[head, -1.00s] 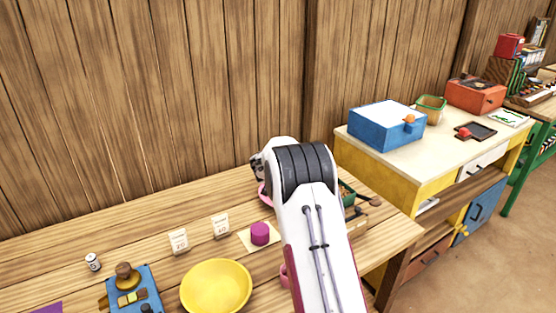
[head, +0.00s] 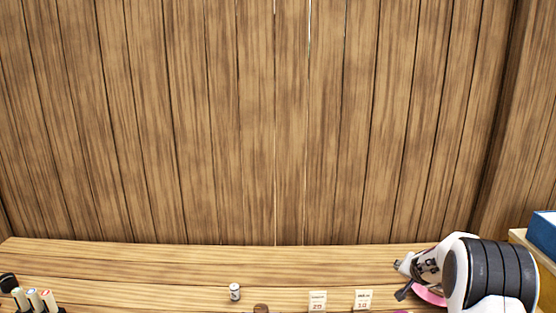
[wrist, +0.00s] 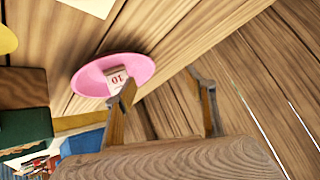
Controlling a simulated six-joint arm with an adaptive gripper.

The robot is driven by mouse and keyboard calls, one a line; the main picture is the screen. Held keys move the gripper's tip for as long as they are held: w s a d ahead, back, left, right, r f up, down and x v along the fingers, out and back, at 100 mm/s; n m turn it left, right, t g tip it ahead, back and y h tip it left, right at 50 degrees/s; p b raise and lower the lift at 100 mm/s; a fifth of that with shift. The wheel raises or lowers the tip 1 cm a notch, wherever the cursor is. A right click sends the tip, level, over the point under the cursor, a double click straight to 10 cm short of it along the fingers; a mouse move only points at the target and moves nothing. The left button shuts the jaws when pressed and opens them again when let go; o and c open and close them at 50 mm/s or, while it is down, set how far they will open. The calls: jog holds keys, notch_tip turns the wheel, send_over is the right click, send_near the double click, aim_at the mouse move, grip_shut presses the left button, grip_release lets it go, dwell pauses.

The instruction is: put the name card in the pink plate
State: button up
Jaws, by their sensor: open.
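The pink plate (wrist: 88,83) lies on the wooden table in the wrist view. A small white card with red figures like "10" (wrist: 114,78) lies in it, partly hidden by one finger; I cannot read whether it is the name card. My gripper (wrist: 163,82) is open, with one finger over the plate's edge and the other out to the right. Nothing shows between the fingers. In the head view, my gripper (head: 403,278) is at the right, and part of the pink plate (head: 430,296) shows below it.
Two upright white cards, one marked "20" (head: 317,301) and one marked "10" (head: 363,300), stand left of my gripper. A small can (head: 235,291) stands farther left. Several pale markers (head: 33,299) are at the far left. A dark green box (wrist: 25,127) is near the plate.

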jog(key=s+a+r+n+g+y, duration=0.2)
jog(key=s+a+r, duration=0.2)
jog(key=s+a, duration=0.55)
jog(key=s+a+r+n+g+y, duration=0.1)
jog(key=s+a+r+y, duration=0.3)
jog(key=s+a, duration=0.55)
jog(key=s+a+r+n+h, duration=0.1)
jog(key=s+r, duration=0.2)
jog(key=s, duration=0.7)
jog(key=s+a+r+n+h, duration=0.1)
jog(key=s+r, duration=0.3)
jog(key=s, duration=0.7)
jog(key=s+a+r+n, duration=0.2)
jog(key=s+a+r, duration=0.1)
jog(key=s, duration=0.8)
jog(key=shift+s+a+r+n+h, duration=0.15)
jog(key=shift+s+r+n+h, duration=0.1)
jog(key=shift+r+n+h, duration=0.2)
